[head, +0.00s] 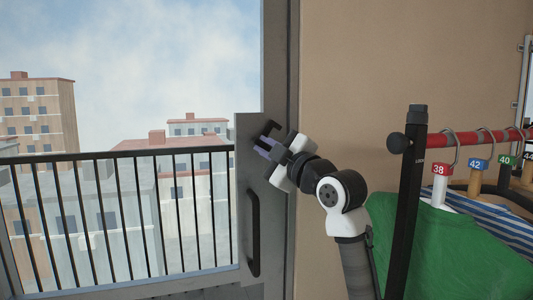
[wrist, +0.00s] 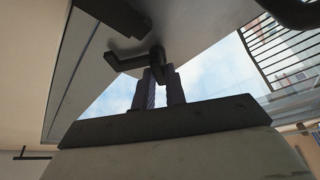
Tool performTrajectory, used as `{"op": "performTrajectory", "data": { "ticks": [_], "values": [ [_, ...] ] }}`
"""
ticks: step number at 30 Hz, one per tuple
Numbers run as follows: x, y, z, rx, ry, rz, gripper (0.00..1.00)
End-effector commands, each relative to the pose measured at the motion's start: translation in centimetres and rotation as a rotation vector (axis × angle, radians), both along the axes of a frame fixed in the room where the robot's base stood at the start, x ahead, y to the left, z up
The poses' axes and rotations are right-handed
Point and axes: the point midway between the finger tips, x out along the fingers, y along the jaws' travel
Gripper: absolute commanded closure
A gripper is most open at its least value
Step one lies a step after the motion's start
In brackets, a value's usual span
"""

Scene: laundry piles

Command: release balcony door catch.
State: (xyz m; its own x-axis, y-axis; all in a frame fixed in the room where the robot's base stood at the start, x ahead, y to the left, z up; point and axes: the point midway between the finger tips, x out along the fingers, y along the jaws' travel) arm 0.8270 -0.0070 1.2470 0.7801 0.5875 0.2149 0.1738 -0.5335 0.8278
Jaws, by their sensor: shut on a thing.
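The balcony door (head: 262,215) is a grey metal frame with a plate and a large pane on the left. Its catch (wrist: 130,61) is a small dark bent lever on the door's plate in the wrist view. My gripper (head: 266,141) is at the upper part of the door plate, above the black pull handle (head: 253,233). In the wrist view my gripper (wrist: 160,84) has its two purple-grey fingers shut on the end of the lever. In the head view the fingers and hand hide the catch.
A clothes rack with a black post (head: 411,200) and red rail (head: 460,139) stands close to the right of my arm. A green garment (head: 450,250) hangs there with numbered hangers. A balcony railing (head: 120,153) shows beyond the door. The beige wall (head: 345,80) is bare.

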Motion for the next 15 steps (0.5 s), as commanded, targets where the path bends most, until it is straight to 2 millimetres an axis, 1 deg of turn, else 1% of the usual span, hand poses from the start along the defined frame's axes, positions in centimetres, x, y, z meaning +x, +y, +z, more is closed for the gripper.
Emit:
{"op": "performTrajectory", "data": {
  "ticks": [6,15],
  "values": [
    [0.00,-0.07,0.15,-0.195,-0.061,0.000,1.00],
    [0.02,-0.11,0.28,-0.418,-0.134,0.000,1.00]
  ]
}}
